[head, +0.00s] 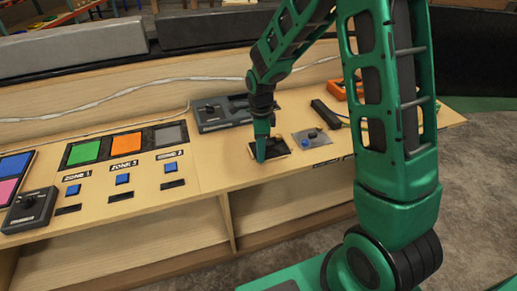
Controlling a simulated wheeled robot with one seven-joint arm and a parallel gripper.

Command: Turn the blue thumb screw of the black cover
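The black cover (281,147) is a small dark plate with a light edge, lying on the wooden console top. My green gripper (261,157) points down over its left part, with the tip at or just above the plate. I cannot tell whether it touches. No blue thumb screw can be made out on the cover; my gripper hides that part. The fingers are too small and merged to show whether they are open or shut.
Right of the cover is a grey plate (318,140) with a dark knob and a small blue part. A black bar (326,114) and an orange frame (340,90) lie behind it. A grey control box (222,113) stands behind left. Blue buttons (122,179) and coloured panels fill the left.

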